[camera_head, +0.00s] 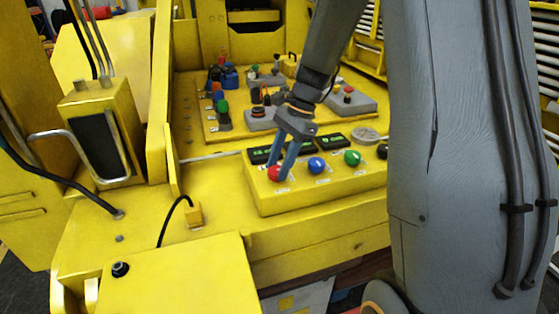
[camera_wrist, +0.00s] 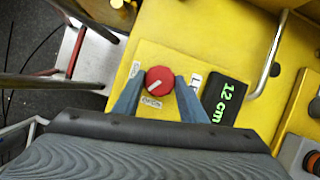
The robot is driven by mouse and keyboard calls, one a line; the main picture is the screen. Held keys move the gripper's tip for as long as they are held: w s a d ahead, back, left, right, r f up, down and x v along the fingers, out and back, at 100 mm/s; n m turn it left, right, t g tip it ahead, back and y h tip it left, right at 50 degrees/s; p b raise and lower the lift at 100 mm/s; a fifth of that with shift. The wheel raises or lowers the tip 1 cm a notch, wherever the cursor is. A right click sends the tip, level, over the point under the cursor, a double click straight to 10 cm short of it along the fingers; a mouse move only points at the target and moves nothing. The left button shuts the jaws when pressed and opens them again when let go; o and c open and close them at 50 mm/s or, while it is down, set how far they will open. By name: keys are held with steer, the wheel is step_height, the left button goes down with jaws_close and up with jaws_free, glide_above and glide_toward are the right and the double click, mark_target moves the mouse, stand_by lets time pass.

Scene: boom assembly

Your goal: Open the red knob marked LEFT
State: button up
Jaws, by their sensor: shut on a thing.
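The red knob (camera_wrist: 159,80) is round with a white pointer line that slants across its face in the wrist view. A small white label lies beside it, too small to read surely. In the head view the red knob (camera_head: 275,173) is the leftmost on the front of the yellow control box (camera_head: 325,195). My gripper (camera_wrist: 158,84) has its blue fingers on either side of the knob, shut on it. In the head view my gripper (camera_head: 279,170) reaches down from above, and its fingers partly cover the knob.
A blue knob (camera_head: 317,165) and a green knob (camera_head: 352,157) stand to the right on the same box. Dark displays (camera_head: 265,154) sit behind the knobs; one display (camera_wrist: 226,101) reads 12 cm. A metal handle (camera_wrist: 270,55) rises nearby. More controls stand on the panel behind.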

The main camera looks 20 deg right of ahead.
steer(key=n+g+p, duration=0.1)
steer(key=n, duration=0.2)
steer(key=n+g+h, duration=0.1)
steer(key=n, duration=0.2)
steer(key=shift+w+a+p, duration=0.1)
steer(key=shift+w+p, duration=0.1)
steer(key=shift+p, duration=0.15)
steer(key=shift+n, duration=0.4)
steer(key=o, duration=1.1)
steer(key=shift+c, duration=0.2)
steer(key=b+v, duration=0.2)
steer(key=v, duration=0.5)
steer(key=shift+w+r, duration=0.2)
steer(key=shift+r, duration=0.15)
steer(key=s+a+f+n+t+h+b, duration=0.1)
steer(key=s+f+n, duration=0.3)
steer(key=s, duration=0.4)
steer(key=s+a+f+n+t+h+b, duration=0.1)
steer(key=s+f+n+t+h, duration=0.1)
steer(key=s+f, duration=0.4)
steer(key=shift+s+a+f+n+t+b, duration=0.3)
steer(key=shift+s+n+t, duration=0.4)
steer(key=shift+s+n, duration=0.95)
